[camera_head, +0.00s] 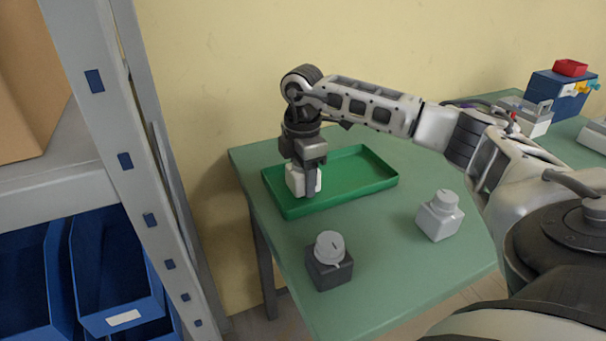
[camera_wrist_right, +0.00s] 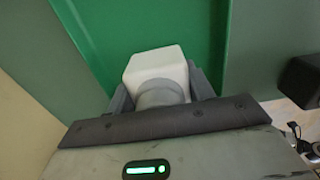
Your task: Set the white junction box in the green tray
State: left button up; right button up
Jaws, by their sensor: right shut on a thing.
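The green tray (camera_head: 348,178) lies on the green table against the wall; its floor also shows in the right wrist view (camera_wrist_right: 200,25). My right gripper (camera_head: 307,190) points down over the tray's left end. It is shut on the white junction box (camera_head: 294,180), which shows between the fingers in the right wrist view (camera_wrist_right: 155,65) with a grey round part facing the gripper. The box is at or just above the tray floor; I cannot tell whether it touches. My left gripper is in neither view.
A dark box with a grey knob (camera_head: 329,262) and a light grey box with a knob (camera_head: 440,215) stand on the table (camera_head: 385,245) in front of the tray. A metal shelf with blue bins (camera_head: 118,275) stands at left. A blue case (camera_head: 556,92) sits at far right.

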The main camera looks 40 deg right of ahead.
jog(key=shift+f, duration=0.2)
jog(key=o, duration=1.1)
jog(key=shift+c, duration=0.2)
jog(key=shift+r, duration=0.1)
notch_tip(320, 180, up, 12)
jog(key=shift+r+p, duration=0.15)
jog(key=shift+p, duration=0.2)
